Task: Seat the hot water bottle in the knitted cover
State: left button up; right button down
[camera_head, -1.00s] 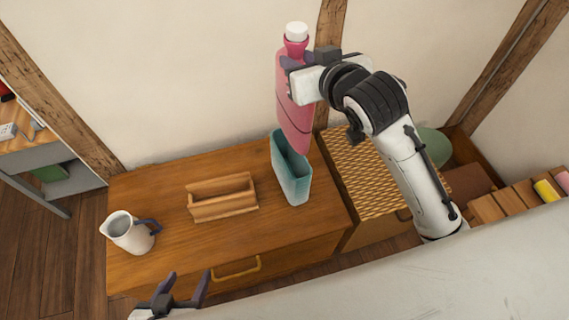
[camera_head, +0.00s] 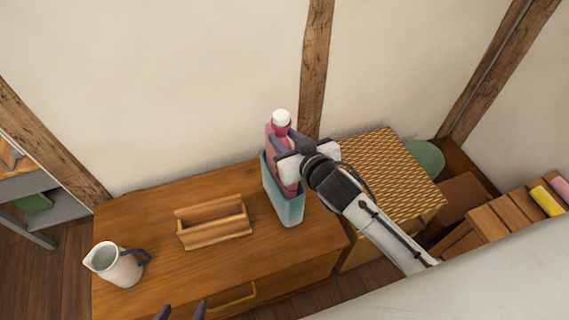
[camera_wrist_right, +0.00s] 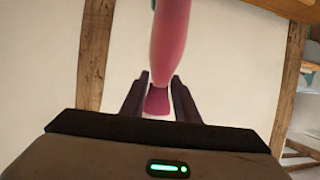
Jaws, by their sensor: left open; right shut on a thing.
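The pink hot water bottle (camera_head: 284,165) with a white cap stands upright with its lower part inside the teal knitted cover (camera_head: 287,207). Its neck and upper body show above the cover's rim. The cover stands on the wooden chest near its right side. My right gripper (camera_head: 281,147) is shut on the hot water bottle near its neck. In the right wrist view the fingers (camera_wrist_right: 158,98) sit on both sides of the pink bottle (camera_wrist_right: 170,45). My left gripper (camera_head: 180,311) is open and empty at the bottom edge, only its fingertips showing.
A wooden open holder (camera_head: 213,224) stands left of the cover on the chest (camera_head: 165,268). A white jug (camera_head: 115,265) with a dark handle stands at the chest's left front. A woven-top stand (camera_head: 395,170) adjoins on the right. The wall rises close behind.

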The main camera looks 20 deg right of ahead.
notch_tip(320, 180, down, 9)
jog(key=b, duration=0.1)
jog(key=shift+w+b, duration=0.15)
jog(key=shift+b, duration=0.2)
jog(key=c, duration=1.4)
grip_release()
jog(key=shift+f, duration=0.2)
jog(key=shift+o, duration=0.2)
jog(key=p+v, duration=0.1)
jog(key=v, duration=1.1)
jog(key=s+f+g, duration=0.5)
jog(key=s+f, duration=0.9)
jog(key=s, duration=0.1)
jog(key=shift+s+a+n+y, duration=0.25)
jog(key=shift+s+n+y, duration=0.05)
jog(key=shift+s+y, duration=0.1)
jog(key=shift+f, duration=0.15)
